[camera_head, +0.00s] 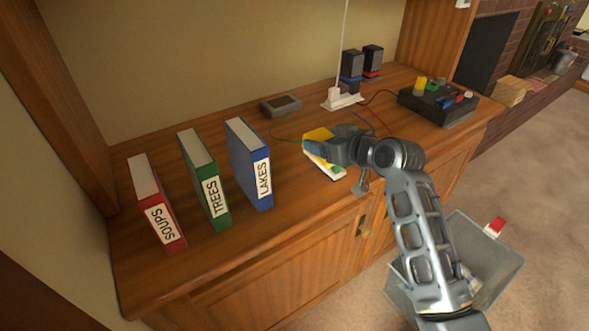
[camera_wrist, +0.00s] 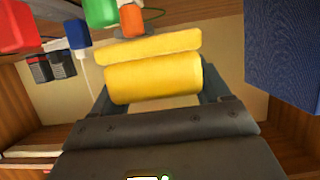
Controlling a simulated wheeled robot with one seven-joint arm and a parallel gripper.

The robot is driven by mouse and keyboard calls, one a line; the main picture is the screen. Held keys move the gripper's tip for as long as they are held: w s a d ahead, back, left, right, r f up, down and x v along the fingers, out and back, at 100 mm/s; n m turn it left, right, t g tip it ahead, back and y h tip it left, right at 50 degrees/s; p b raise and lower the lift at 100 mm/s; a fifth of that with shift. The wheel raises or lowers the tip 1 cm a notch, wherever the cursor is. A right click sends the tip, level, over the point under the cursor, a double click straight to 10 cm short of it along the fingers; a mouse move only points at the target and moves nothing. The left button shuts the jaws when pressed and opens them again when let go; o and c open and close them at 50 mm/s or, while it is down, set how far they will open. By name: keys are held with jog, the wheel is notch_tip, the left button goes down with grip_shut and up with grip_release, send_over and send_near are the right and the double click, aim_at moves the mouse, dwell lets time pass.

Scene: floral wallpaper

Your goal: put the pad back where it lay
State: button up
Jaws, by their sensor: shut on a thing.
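The pad (camera_head: 318,134) is yellow on top with a pale edge, at the middle of the wooden cabinet top, right of the blue LAKES book. My gripper (camera_head: 328,150) is shut on it and covers part of it. In the wrist view the yellow pad (camera_wrist: 153,79) shows between the fingers, with another yellow strip (camera_wrist: 152,46) just beyond it. A white and green edge shows below the gripper in the head view. I cannot tell whether the pad touches the cabinet top.
Red SOUPS (camera_head: 158,205), green TREES (camera_head: 206,180) and blue LAKES (camera_head: 249,165) books stand at left. A grey device (camera_head: 281,105), a white power strip (camera_head: 342,99), speakers (camera_head: 362,63) and a black box (camera_head: 438,105) are behind and right. A grey bin (camera_head: 495,262) is on the floor.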

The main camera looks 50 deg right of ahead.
jog(key=w+a+f, duration=0.4)
jog(key=a, duration=0.1)
jog(key=shift+w, duration=0.2)
jog(key=shift+a+f, duration=0.15)
jog(key=shift+f, duration=1.9)
jog(key=shift+f, duration=0.15)
jog(key=o, duration=1.1)
